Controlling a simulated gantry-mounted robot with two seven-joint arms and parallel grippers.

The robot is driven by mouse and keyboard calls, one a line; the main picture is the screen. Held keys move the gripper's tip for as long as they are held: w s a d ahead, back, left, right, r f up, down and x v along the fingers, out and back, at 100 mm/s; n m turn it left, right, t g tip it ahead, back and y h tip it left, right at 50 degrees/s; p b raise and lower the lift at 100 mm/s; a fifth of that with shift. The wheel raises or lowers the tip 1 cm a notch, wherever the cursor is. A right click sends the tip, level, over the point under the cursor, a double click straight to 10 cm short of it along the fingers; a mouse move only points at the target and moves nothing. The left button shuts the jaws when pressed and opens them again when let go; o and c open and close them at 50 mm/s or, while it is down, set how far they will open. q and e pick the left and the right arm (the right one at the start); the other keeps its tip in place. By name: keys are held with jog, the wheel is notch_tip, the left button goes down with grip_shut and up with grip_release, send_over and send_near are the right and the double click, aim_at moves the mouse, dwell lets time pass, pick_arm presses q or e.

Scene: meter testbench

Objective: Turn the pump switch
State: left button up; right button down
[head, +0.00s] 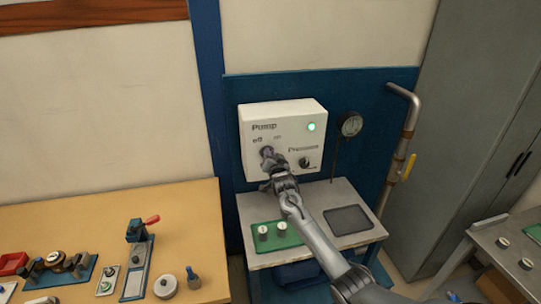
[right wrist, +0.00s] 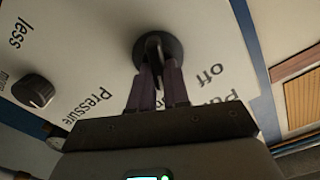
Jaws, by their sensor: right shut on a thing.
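The white pump control box (head: 256,121) is mounted on the blue back panel, with "Pump", "off" and "Pressure" lettering. Its round green lamp (head: 311,127) is lit. The pump switch is a dark round knob with a raised grip, seen in the right wrist view (right wrist: 172,46); in the head view my gripper mostly covers it. My right gripper (head: 268,158) is at the switch, its two fingers (right wrist: 158,85) shut on the switch's grip. The exact angle of the switch is hard to tell. My left gripper is not in view.
A black pressure knob (head: 305,162) sits right of the switch and also shows in the right wrist view (right wrist: 33,91). A gauge (head: 351,125) and pipe (head: 408,135) stand to the right. Below is a grey bench (head: 335,195) with a green plate (head: 277,240).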

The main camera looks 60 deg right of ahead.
jog(key=shift+w+a+n+p, duration=0.1)
jog(key=shift+n+p, duration=0.65)
jog(key=shift+n, duration=1.15)
jog(key=shift+w+a+n+p, duration=0.15)
jog(key=shift+n+p, duration=0.6)
jog(key=shift+n, duration=1.15)
jog(key=shift+w+a+n+p, duration=0.1)
jog(key=shift+n+p, duration=0.65)
jog(key=shift+n, duration=1.15)
jog(key=c, duration=1.1)
grip_release()
jog(key=shift+a, duration=0.1)
